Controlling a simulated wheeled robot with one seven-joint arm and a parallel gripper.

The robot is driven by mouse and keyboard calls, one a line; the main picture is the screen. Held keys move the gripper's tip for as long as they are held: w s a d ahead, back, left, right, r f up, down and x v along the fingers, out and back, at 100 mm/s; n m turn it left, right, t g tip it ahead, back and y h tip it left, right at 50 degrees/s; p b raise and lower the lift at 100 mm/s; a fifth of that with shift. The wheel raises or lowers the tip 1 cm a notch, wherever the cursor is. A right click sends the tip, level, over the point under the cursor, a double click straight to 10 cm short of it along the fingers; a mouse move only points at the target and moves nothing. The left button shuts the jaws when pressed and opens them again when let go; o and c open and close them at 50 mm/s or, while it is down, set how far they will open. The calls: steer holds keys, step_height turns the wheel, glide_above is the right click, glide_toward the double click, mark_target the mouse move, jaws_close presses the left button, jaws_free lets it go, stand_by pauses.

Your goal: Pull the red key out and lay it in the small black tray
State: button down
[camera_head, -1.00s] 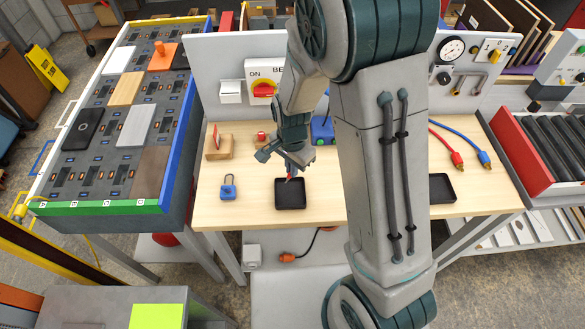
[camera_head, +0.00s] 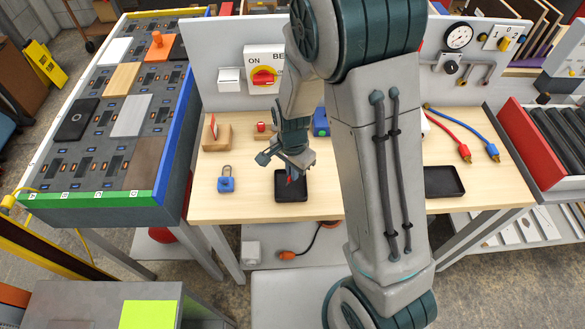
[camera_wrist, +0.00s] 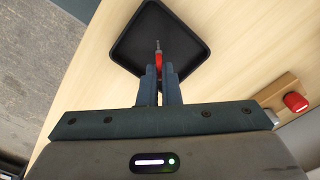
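The red key (camera_wrist: 159,62) is between the fingertips of my gripper (camera_wrist: 160,80) in the wrist view, its metal shaft pointing out over the small black tray (camera_wrist: 186,28). In the head view my gripper (camera_head: 291,176) hangs over the same small black tray (camera_head: 292,195), and a bit of red shows at its tips. The fingers are shut on the key. The key's shaft lies over the tray's floor in the picture; I cannot tell whether it touches.
A blue padlock (camera_head: 226,183) lies left of the tray. A wooden block with a red piece (camera_head: 216,136) stands behind it. A second black tray (camera_head: 443,181) lies to the right, beyond my arm. Red and blue cables (camera_head: 470,130) lie at the table's right.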

steer(key=shift+f+b, duration=0.3)
steer(key=shift+f, duration=0.35)
steer(key=c, duration=1.6)
jaws_free()
steer(key=shift+o, duration=0.2)
steer(key=shift+r, duration=0.15)
step_height(320, 180, up, 14)
steer(key=shift+f+b, duration=0.2)
steer(key=shift+b, duration=0.25)
